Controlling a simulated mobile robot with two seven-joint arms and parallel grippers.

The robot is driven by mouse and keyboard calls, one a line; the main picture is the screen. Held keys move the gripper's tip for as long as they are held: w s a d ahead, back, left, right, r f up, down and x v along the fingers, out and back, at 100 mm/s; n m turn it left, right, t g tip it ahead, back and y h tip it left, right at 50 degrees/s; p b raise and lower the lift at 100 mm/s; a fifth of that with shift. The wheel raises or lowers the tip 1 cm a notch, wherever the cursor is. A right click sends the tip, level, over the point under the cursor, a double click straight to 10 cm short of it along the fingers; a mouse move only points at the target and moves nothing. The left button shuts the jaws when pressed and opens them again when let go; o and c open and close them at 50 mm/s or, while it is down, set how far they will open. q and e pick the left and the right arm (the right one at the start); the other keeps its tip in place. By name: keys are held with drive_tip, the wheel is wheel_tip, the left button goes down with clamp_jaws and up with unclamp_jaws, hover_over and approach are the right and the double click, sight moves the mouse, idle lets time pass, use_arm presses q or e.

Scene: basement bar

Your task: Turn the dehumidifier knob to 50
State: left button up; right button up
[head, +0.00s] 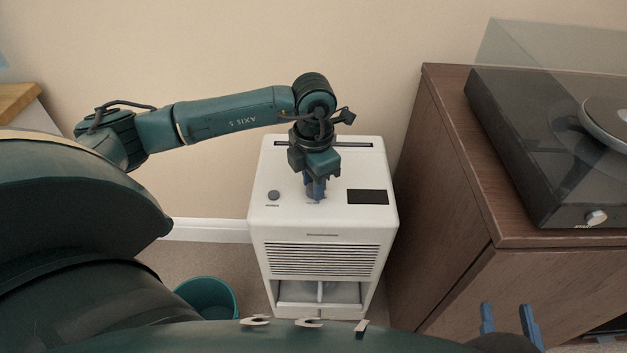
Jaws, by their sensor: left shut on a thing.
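The white dehumidifier (321,227) stands upright against the wall in the middle of the head view. My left gripper (315,197) points down onto its top, between a small grey round button (273,195) and a dark display (368,197). Its blue fingers are shut on the knob, which they and the hand hide. The knob's pointer and setting cannot be seen, and the print around it is too small to read. My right gripper (508,318) is low at the right, its two blue fingers apart with nothing between them.
A brown wooden cabinet (450,180) stands close on the right, with a turntable (545,150) on top. A teal bucket (208,296) is on the floor at the dehumidifier's lower left. A wooden-topped piece (15,102) stands at the far left.

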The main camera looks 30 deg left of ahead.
idle(0.4)
use_arm(q)
drive_tip(key=o, duration=1)
drive_tip(key=shift+c, duration=0.2)
use_arm(e)
drive_tip(key=shift+s+f, duration=0.1)
use_arm(q)
drive_tip(key=shift+r, duration=0.1)
drive_tip(key=shift+r, duration=0.3)
wheel_tip(320, 180, up, 12)
drive_tip(key=p, duration=0.3)
drive_tip(key=shift+r, duration=0.2)
use_arm(e)
drive_tip(key=shift+s+d+m+g+h, duration=0.15)
drive_tip(key=shift+d+m+g+h, duration=0.45)
drive_tip(key=shift+g, duration=0.5)
drive_tip(key=shift+a, duration=0.1)
